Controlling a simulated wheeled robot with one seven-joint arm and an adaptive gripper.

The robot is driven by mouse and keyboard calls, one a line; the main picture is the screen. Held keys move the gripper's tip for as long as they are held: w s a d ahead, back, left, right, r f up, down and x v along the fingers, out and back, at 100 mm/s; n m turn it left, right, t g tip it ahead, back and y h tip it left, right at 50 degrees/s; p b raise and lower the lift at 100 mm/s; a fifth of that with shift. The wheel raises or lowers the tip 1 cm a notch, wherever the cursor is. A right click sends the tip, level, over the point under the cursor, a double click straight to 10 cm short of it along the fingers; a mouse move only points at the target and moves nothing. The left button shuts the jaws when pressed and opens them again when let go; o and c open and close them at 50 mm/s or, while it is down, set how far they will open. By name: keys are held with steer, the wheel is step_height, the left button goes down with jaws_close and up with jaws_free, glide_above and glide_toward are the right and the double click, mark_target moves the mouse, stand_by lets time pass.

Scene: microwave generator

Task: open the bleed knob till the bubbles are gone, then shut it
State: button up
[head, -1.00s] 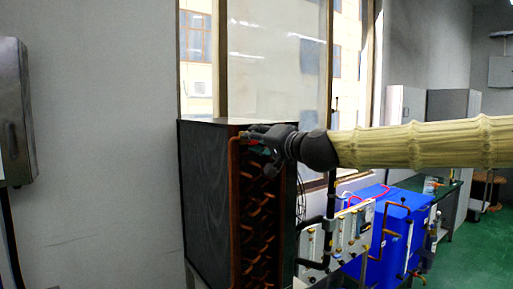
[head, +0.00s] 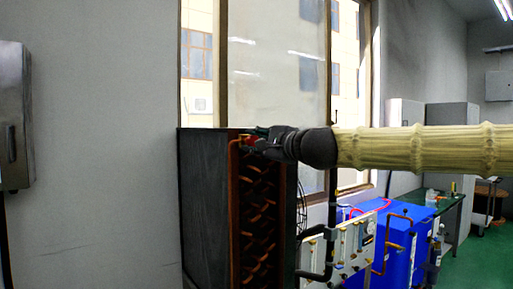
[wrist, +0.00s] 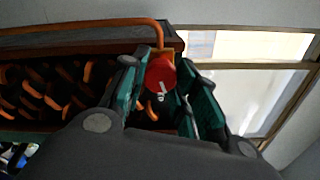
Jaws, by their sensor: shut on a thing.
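The bleed knob (wrist: 160,74) is a round red knob with a white mark on its face, seen in the wrist view at the end of a copper pipe (wrist: 90,24). My gripper (wrist: 163,88) has its green-padded fingers on either side of the knob and is shut on it. In the head view my gripper (head: 258,141) is at the top front corner of the dark coil cabinet (head: 205,200), where a little red of the knob shows. I see no bubbles in either view.
Copper coil bends (head: 258,220) run down the cabinet front. A panel with gauges (head: 352,242) and a blue tank (head: 398,240) stand to the right. A window (head: 275,70) is behind. A grey wall box (head: 14,115) hangs at left.

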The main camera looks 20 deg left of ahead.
steer(key=shift+w+m+b, duration=0.1)
steer(key=shift+m+b, duration=0.45)
steer(key=shift+m, duration=1.15)
steer(key=o, duration=1)
steer(key=shift+d, duration=0.1)
steer(key=v, duration=1.2)
steer(key=shift+f, duration=0.15)
